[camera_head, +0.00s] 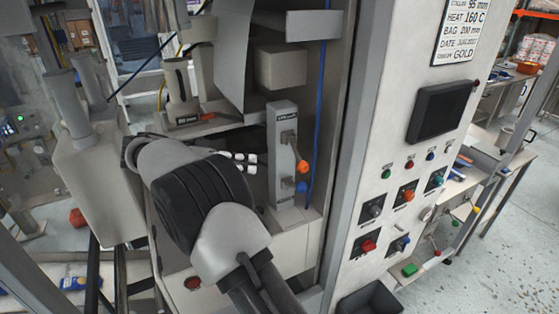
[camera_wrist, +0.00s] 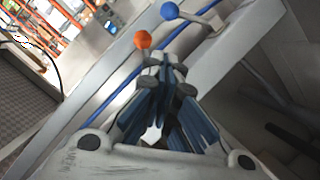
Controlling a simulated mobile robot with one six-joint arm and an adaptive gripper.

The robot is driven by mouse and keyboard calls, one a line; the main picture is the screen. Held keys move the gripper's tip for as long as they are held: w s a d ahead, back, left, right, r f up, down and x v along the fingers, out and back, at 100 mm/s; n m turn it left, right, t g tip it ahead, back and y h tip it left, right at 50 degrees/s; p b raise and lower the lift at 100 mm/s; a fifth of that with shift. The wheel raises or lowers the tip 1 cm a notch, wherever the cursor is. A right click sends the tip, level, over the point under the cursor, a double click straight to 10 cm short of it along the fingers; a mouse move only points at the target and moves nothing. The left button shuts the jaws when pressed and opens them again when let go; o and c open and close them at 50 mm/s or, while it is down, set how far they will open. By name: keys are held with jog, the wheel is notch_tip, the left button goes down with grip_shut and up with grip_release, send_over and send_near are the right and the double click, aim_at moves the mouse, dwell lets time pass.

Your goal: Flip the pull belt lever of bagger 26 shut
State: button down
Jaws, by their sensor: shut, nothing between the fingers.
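A grey upright block (camera_head: 284,130) inside the bagger carries two levers; its small label is too fine to read. The upper lever has an orange knob (camera_head: 302,167) that hangs down and to the right of its pivot. Just below it is a lever with a blue knob (camera_head: 301,187). I cannot tell which is the pull belt lever. My gripper (camera_head: 250,163) is shut and empty, left of the block. In the wrist view my fingertips (camera_wrist: 166,66) meet close to the orange knob (camera_wrist: 143,40), with a small apparent gap. The blue knob (camera_wrist: 169,11) shows farther up.
A control panel with coloured buttons and a dark screen (camera_head: 443,111) stands right of the open bay. A frame post (camera_head: 345,150) separates them. A black bin (camera_head: 370,300) sits below the panel.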

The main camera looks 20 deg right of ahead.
jog(key=shift+w+a+m+h, duration=0.3)
jog(key=shift+w+m+h, duration=0.1)
jog(key=shift+w, duration=0.05)
jog(key=shift+f, duration=0.1)
jog(key=p, duration=0.2)
send_over(297, 187)
jog(key=w+a, duration=0.4)
notch_tip(297, 187, down, 2)
jog(key=shift+s+d+f, duration=0.3)
jog(key=shift+d+f, duration=0.05)
jog(key=shift+f, duration=0.25)
jog(key=shift+s+d+f, duration=0.3)
jog(key=shift+d+f, duration=0.05)
jog(key=shift+f, duration=0.3)
jog(key=shift+s+d+f, duration=0.3)
jog(key=shift+d+f, duration=0.05)
jog(key=shift+f, duration=0.25)
jog(key=shift+f+b, duration=0.2)
jog(key=shift+b, duration=0.25)
jog(key=shift+s+b, duration=0.25)
jog(key=shift+b, duration=0.1)
